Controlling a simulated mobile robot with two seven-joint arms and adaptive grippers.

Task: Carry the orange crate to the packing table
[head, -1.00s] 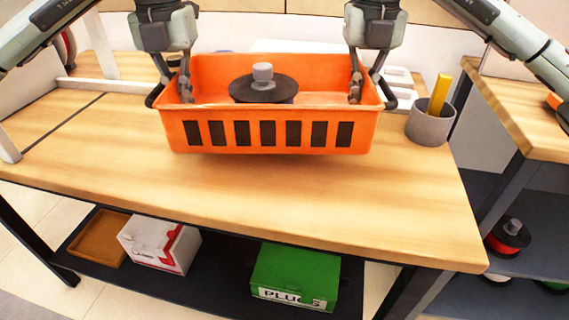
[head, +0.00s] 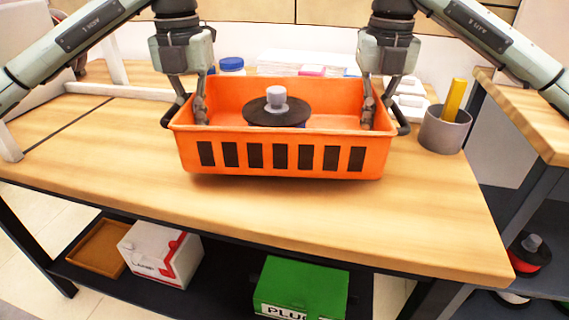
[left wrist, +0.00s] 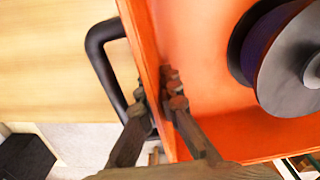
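The orange crate (head: 280,158) is over the wooden workbench (head: 330,225). Its front wall has dark slots, and a dark spool with a grey hub (head: 276,108) lies inside. A shadow shows under the crate; whether it touches the bench is hard to tell. My left gripper (head: 187,112) is shut on the crate's left wall, one finger inside and one outside. In the left wrist view the wall (left wrist: 155,60) runs between its fingers (left wrist: 158,110), beside a black handle (left wrist: 100,50). My right gripper (head: 383,118) is shut on the right wall in the same way.
A grey cup (head: 444,130) with a yellow stick stands right of the crate. White items and a blue-lidded jar (head: 231,66) are behind it. A lower shelf holds a brown tray, a white box (head: 160,255) and a green box (head: 300,288). Another bench (head: 525,110) stands at right.

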